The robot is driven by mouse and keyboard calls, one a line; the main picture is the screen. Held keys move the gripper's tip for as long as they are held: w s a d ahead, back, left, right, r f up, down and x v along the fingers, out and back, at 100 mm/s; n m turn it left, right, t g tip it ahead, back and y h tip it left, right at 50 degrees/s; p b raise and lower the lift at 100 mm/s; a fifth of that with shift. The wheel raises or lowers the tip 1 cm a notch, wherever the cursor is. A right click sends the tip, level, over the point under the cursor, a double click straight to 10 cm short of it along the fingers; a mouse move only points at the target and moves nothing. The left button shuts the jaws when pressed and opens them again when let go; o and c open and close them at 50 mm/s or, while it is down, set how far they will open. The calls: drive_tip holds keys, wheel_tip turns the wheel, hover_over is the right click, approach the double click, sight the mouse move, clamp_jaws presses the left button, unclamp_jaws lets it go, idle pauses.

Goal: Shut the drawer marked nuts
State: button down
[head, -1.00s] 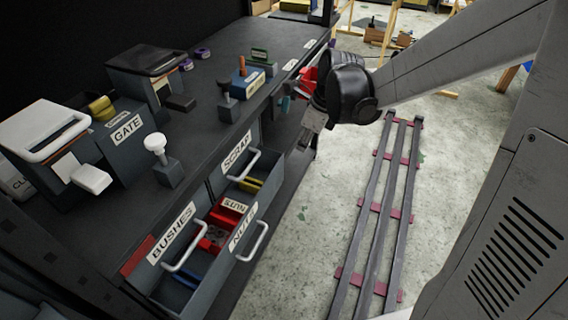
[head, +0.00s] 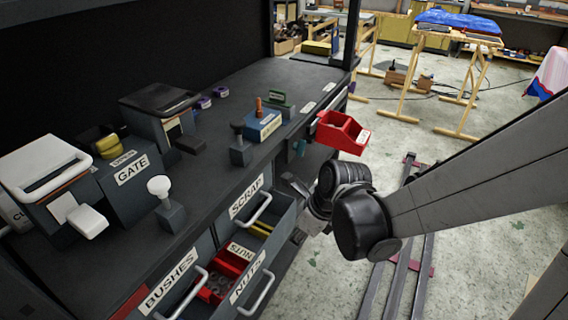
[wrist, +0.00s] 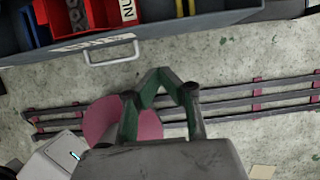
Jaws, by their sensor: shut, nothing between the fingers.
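The drawer marked nuts (head: 279,249) stands pulled out below the bench top, with its front and pull handle (head: 262,295) facing right in the head view. It holds a red bin of nuts (head: 217,287) and yellow pieces (head: 262,228). In the wrist view the drawer's handle (wrist: 111,52) and front run along the top edge, with the label blurred. My gripper (head: 291,184) is shut and empty, on the open-floor side of the drawer near its far end. In the wrist view its fingertips (wrist: 163,76) are below and right of the handle, apart from it.
Fronts marked bushes (head: 170,279) and scrap (head: 244,197) have handles beside the nuts drawer. A red bin (head: 341,133) is at the bench's right edge.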

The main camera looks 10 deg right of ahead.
sight(272, 241)
drive_tip(key=shift+w+a+f+b, duration=0.35)
drive_tip(key=shift+w+a+f, duration=0.15)
drive_tip(key=shift+a, duration=0.2)
drive_tip(key=shift+w+a+f+b, duration=0.3)
drive_tip(key=shift+w+a+f, duration=0.2)
drive_tip(key=shift+a, duration=0.2)
drive_tip(key=shift+w+a+f+b, duration=0.35)
drive_tip(key=shift+w+a+f, duration=0.15)
drive_tip(key=shift+a, duration=0.2)
drive_tip(key=shift+w, duration=0.15)
